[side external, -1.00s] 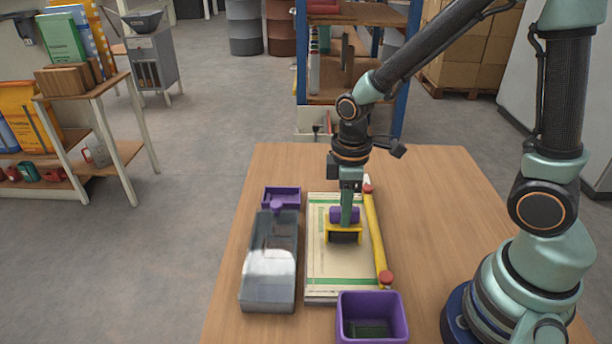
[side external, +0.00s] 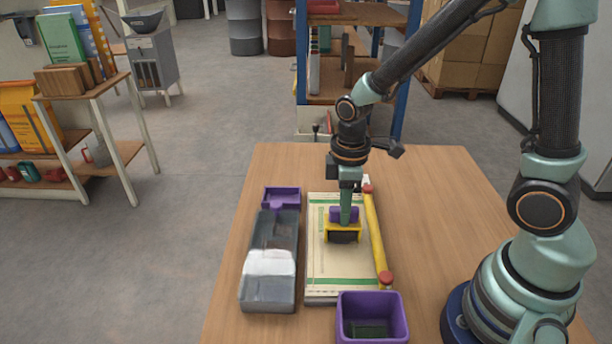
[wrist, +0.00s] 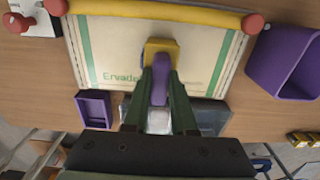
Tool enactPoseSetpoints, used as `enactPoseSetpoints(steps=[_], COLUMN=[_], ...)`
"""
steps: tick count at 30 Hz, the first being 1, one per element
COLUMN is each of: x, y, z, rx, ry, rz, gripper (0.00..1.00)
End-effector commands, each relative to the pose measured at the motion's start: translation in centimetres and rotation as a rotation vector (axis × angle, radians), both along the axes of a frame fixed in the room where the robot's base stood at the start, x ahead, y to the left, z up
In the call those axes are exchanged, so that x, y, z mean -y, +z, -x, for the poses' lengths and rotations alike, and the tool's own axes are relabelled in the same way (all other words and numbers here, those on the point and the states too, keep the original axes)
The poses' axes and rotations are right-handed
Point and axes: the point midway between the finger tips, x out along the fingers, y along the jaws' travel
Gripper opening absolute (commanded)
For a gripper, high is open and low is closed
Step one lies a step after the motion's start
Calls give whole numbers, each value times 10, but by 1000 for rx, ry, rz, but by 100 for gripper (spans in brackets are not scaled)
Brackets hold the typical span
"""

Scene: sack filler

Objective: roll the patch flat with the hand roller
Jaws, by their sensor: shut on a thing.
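The hand roller has a purple handle (wrist: 160,80), a yellow frame (side external: 343,227) and a black roller (side external: 343,237). My gripper (side external: 346,211) is shut on the purple handle and holds the roller upright over the cream sack (side external: 325,270) with green stripes. The roller looks to be down on or very near the sack's face; contact cannot be told. In the wrist view my gripper (wrist: 160,88) has the handle between its fingers. I cannot make out the patch; the roller may cover it.
A yellow bar (side external: 376,235) with red ends lies along the sack's right edge. A purple bin (side external: 372,299) with something dark inside stands in front. A grey box (side external: 268,290) and a small purple tray (side external: 281,196) are at left. The table's right side (side external: 430,200) is clear.

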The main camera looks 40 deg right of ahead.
Motion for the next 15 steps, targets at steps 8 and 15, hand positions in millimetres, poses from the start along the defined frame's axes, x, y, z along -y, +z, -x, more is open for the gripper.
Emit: enactPoseSetpoints(steps=[8, 15], x=[9, 17], y=[0, 0], z=[-9, -16], rx=[-1, -1], ry=[-1, -1], rz=[0, 0], gripper=[0, 0])
